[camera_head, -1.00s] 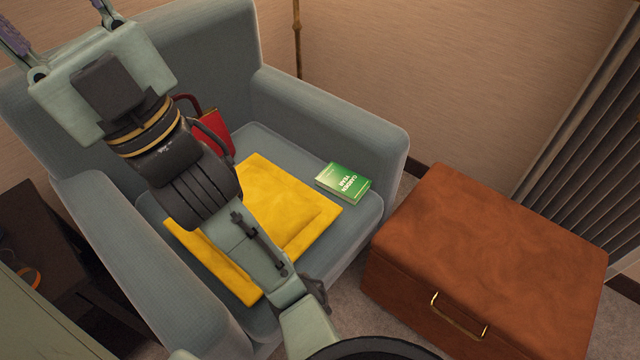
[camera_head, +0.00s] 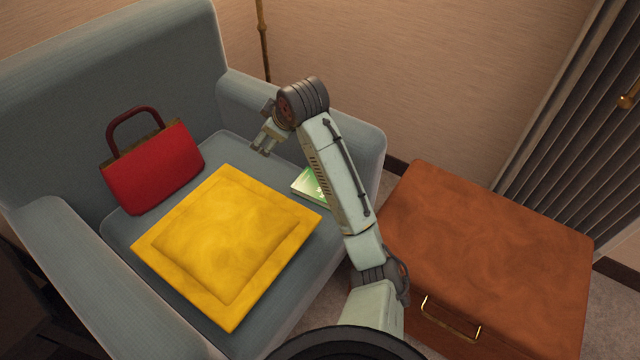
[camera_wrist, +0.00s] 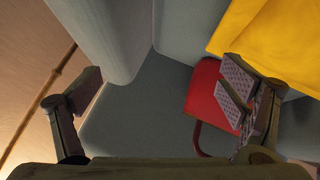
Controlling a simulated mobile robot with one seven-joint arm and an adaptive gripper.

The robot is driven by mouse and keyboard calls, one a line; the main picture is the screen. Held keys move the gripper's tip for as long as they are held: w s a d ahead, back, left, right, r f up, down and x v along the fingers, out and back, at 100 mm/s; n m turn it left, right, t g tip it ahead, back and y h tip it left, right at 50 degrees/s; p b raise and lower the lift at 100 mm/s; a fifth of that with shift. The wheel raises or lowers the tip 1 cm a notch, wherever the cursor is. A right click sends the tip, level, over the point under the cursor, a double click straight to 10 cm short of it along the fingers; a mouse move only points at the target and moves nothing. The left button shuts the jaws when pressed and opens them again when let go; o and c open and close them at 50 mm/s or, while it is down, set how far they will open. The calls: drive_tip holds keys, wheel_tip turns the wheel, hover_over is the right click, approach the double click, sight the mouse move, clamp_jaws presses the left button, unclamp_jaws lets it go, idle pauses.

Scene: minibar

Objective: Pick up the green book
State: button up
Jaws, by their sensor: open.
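The green book (camera_head: 308,184) lies on the right part of the armchair seat, beside the yellow cushion. My arm covers its right part in the head view, and I cannot make it out in the wrist view. My gripper (camera_head: 263,149) is open and empty, above the back right of the seat, farther back than the book and to its left in the picture. The two fingers stand wide apart in the wrist view (camera_wrist: 165,100), with bare grey seat and part of a red handbag between and behind them.
A yellow cushion (camera_head: 226,241) lies on the grey armchair (camera_head: 120,70). A red handbag (camera_head: 155,178) leans at the chair's back left. The chair's right armrest (camera_head: 355,140) rises beside the book. A brown leather trunk (camera_head: 490,245) stands at the right.

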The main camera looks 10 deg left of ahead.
sight(306, 187)
drive_tip(key=d+f+g+h+b, duration=0.1)
drive_tip(key=d+f, duration=0.3)
drive_tip(key=d+f+g+h+b, duration=0.1)
drive_tip(key=d+f, duration=0.4)
drive_tip(key=s+d+f+g+h+b, duration=0.1)
drive_tip(key=d+f+g, duration=0.1)
drive_tip(key=d+f, duration=0.2)
drive_tip(key=shift+d+f+m+h, duration=0.25)
drive_tip(key=shift+f+m+h, duration=0.05)
drive_tip(key=b+x, duration=0.3)
drive_tip(key=x, duration=0.1)
drive_tip(key=shift+w+a+b, duration=0.25)
drive_tip(key=shift+b, duration=0.05)
drive_tip(key=shift+x, duration=0.95)
drive_tip(key=shift+w+r, duration=0.1)
drive_tip(key=shift+w, duration=0.05)
drive_tip(key=shift+c, duration=0.2)
drive_tip(key=c, duration=1.1)
